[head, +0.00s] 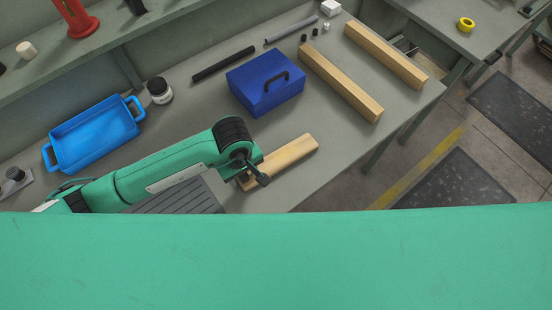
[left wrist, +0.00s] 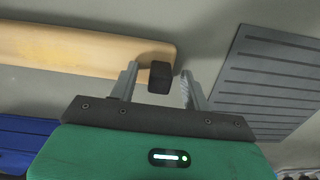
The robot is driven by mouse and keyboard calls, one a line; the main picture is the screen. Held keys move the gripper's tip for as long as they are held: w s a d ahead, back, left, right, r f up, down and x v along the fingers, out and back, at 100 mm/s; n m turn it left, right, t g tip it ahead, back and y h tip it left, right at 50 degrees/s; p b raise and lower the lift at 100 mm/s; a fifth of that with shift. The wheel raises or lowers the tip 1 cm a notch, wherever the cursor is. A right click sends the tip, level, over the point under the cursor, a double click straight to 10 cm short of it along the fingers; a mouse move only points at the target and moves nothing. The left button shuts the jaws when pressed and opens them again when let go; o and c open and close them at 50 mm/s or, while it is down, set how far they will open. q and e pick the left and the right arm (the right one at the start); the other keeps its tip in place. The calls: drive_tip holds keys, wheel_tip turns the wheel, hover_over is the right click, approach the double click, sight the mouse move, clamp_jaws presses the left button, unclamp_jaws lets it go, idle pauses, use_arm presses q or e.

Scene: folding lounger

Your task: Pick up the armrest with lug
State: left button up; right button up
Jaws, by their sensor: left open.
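The armrest (head: 292,158) is a pale wooden bar lying on the grey bench near its front edge. In the left wrist view the armrest (left wrist: 70,48) runs in from the left, and its dark block-shaped lug (left wrist: 160,78) shows at its right end. My left gripper (head: 250,180) is over the near end of the armrest and hides part of it in the head view. In the left wrist view the left gripper (left wrist: 159,72) is open, with one finger on each side of the lug and visible gaps. Whether the fingers are level with the lug is unclear. My right gripper is out of view.
A blue toolbox (head: 266,83) stands behind the armrest, with a black bar (head: 223,64) nearby. Two longer wooden bars (head: 340,82) (head: 386,54) lie at right. A blue tray (head: 93,134) is at left. A dark grooved panel (head: 180,197) lies beside my left arm.

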use_arm(q)
drive_tip(key=shift+c, duration=0.2)
clamp_jaws()
drive_tip(key=shift+r, duration=0.15)
